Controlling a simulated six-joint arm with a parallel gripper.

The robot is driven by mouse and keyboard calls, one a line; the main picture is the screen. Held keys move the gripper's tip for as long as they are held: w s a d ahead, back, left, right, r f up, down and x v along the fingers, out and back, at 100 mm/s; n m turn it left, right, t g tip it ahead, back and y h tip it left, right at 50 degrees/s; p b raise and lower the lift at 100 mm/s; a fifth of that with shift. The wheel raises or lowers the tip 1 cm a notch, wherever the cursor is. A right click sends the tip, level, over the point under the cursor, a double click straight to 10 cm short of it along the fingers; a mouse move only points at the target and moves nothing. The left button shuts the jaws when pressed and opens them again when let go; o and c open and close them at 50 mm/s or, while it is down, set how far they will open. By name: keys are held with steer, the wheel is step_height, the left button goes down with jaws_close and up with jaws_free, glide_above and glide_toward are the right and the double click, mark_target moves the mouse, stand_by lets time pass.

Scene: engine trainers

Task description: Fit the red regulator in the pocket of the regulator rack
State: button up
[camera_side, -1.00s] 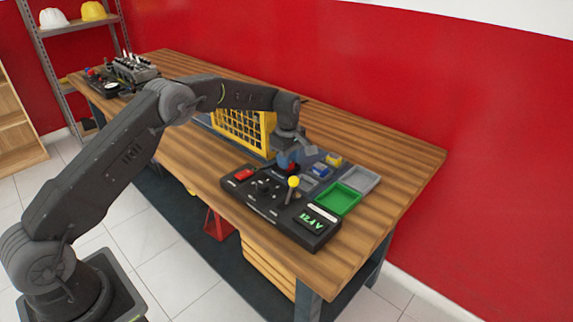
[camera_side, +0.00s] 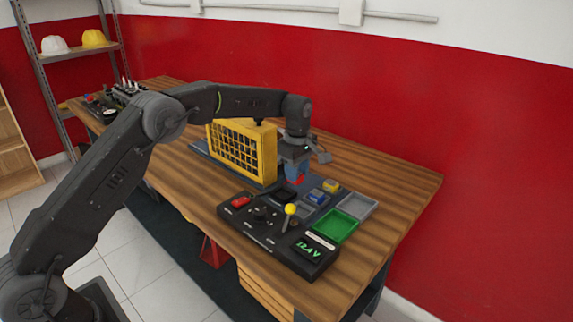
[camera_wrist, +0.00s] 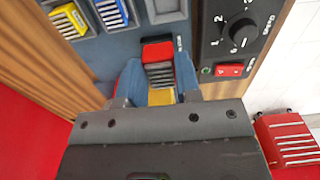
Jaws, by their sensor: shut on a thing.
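My gripper (camera_side: 297,177) points down over the regulator rack (camera_side: 345,184), with its blue fingers shut on the red regulator (camera_side: 298,181). In the wrist view my gripper (camera_wrist: 159,82) holds the red regulator (camera_wrist: 157,52) between the fingers, its red end and grey ribs showing. The regulator appears to hang above the rack; the exact gap is unclear. The blue regulator (camera_side: 316,196) and the yellow regulator (camera_side: 331,185) sit in the rack. A grey, empty-looking pocket (camera_wrist: 166,10) shows beside the blue one in the wrist view.
A black control box (camera_side: 262,226) with a yellow-knobbed lever (camera_side: 290,209) stands in front of the rack. A green tray (camera_side: 336,225) and a grey tray (camera_side: 357,206) lie to the right. A yellow grille guard (camera_side: 240,150) stands close on the left. The bench's far right is clear.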

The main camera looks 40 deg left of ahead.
steer(key=shift+s+d+f, duration=0.2)
steer(key=shift+d+f, duration=0.4)
steer(key=shift+f, duration=0.5)
steer(key=shift+s+d+f, duration=0.25)
steer(key=shift+d+f, duration=0.3)
steer(key=shift+f, duration=0.55)
steer(key=shift+s+d+f, duration=0.2)
steer(key=shift+d+f, duration=0.4)
steer(key=shift+f, duration=0.5)
steer(key=shift+f, duration=0.8)
stand_by(0.3)
steer(key=o, duration=1.4)
step_height(320, 180, up, 7)
stand_by(0.5)
stand_by(0.4)
